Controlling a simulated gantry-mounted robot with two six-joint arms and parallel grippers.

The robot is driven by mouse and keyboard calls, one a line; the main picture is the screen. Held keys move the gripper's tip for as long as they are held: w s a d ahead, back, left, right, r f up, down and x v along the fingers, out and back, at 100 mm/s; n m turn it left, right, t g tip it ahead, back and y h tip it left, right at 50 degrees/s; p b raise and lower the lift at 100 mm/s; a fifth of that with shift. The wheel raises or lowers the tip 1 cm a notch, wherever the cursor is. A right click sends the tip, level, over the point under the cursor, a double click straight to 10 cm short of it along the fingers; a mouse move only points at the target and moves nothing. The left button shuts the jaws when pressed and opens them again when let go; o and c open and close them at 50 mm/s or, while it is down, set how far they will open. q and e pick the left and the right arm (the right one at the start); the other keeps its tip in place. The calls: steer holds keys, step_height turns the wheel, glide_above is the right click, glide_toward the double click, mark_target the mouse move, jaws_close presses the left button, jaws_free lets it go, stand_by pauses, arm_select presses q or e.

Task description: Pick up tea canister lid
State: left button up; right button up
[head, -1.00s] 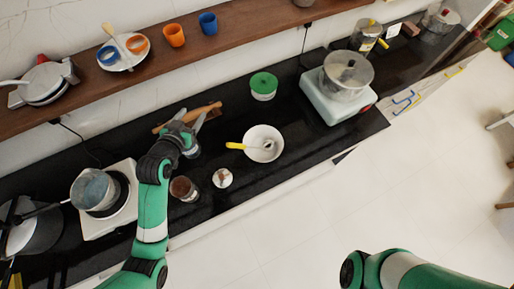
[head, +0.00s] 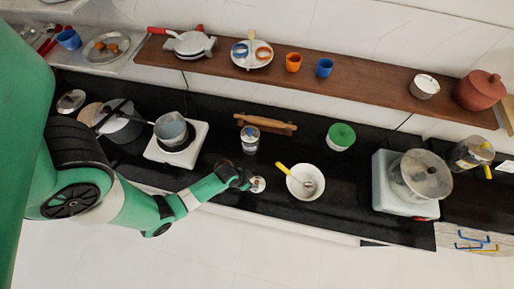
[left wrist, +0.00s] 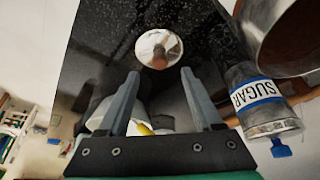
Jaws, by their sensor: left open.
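The lid (head: 258,184), a small white disc, lies on the black counter near its front edge, beside my left gripper (head: 248,182) in the head view. In the left wrist view the lid (left wrist: 147,44) shows a brown knob and lies just beyond the fingertips. My left gripper (left wrist: 158,78) is open, with nothing between its fingers. A large brownish round open vessel (left wrist: 292,35), cut off by the frame, is at the upper right there; I cannot tell whether it is the tea canister. The canister seen near the lid earlier is hidden by my arm in the head view.
The SUGAR canister (left wrist: 262,100) lies right of my fingers in the wrist view. A white bowl (head: 294,192) with a yellow-handled utensil is right of the lid. Behind are a rolling pin (head: 265,124) and green-lidded container (head: 341,136). A pot (head: 173,130) stands left.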

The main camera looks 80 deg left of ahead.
mark_target(256, 182)
arm_select(q)
steer(key=b+x, duration=0.2)
steer(key=x, duration=0.3)
steer(key=shift+w+f, duration=0.1)
steer(key=shift+w, duration=0.05)
jaws_close()
